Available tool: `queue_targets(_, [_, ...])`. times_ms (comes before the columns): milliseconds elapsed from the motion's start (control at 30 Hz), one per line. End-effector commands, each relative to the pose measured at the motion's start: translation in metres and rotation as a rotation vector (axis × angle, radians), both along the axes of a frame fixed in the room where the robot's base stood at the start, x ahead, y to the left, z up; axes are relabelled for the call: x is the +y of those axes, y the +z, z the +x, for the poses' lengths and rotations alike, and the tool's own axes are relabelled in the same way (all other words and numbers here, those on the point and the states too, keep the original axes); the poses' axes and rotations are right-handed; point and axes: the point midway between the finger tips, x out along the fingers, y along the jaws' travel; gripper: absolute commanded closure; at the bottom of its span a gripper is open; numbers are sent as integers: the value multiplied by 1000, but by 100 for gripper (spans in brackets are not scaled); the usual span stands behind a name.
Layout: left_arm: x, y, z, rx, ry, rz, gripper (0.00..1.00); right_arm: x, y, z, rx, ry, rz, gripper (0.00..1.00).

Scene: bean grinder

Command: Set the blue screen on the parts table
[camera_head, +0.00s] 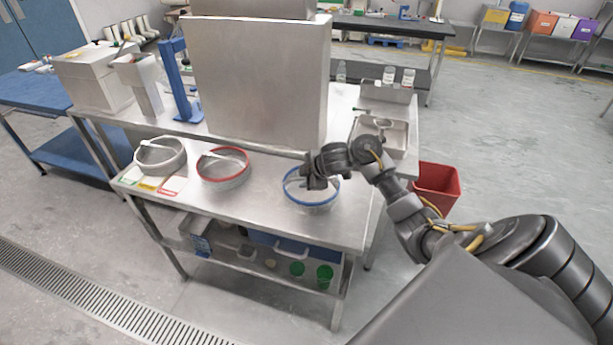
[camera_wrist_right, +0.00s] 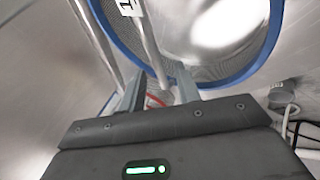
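The blue screen (camera_head: 318,206) is a round sieve with a blue rim and a bar handle across its top. It stands on the right part of the steel table (camera_head: 255,215). In the right wrist view the blue rim (camera_wrist_right: 240,80) fills the top, and the handle bar (camera_wrist_right: 149,45) runs down towards the gap between the fingers of my right gripper (camera_wrist_right: 160,92). The fingers stand apart, with visible room around the bar. My left gripper is out of view. Which table is the parts table is unclear.
A red-rimmed screen (camera_head: 224,181) and a pale-rimmed screen (camera_head: 160,168) stand to the left, with coloured labels (camera_head: 150,184) near them. A tall steel housing (camera_head: 260,85) rises behind. A steel sink tray (camera_head: 393,138) and a red bin (camera_head: 437,186) are to the right.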

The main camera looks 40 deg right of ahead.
Motion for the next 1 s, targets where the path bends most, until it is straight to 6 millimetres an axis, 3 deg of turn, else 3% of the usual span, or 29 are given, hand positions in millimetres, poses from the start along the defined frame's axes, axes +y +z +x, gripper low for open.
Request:
queue_targets(267, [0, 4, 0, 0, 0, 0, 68, -1, 7, -4, -1, 1, 0, 67])
queue_targets(700, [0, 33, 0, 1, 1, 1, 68, -6, 74, -58, 0, 3, -8, 67])
queue_targets(1000, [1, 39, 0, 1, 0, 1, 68, -5, 92, -76, 1, 1, 0, 67])
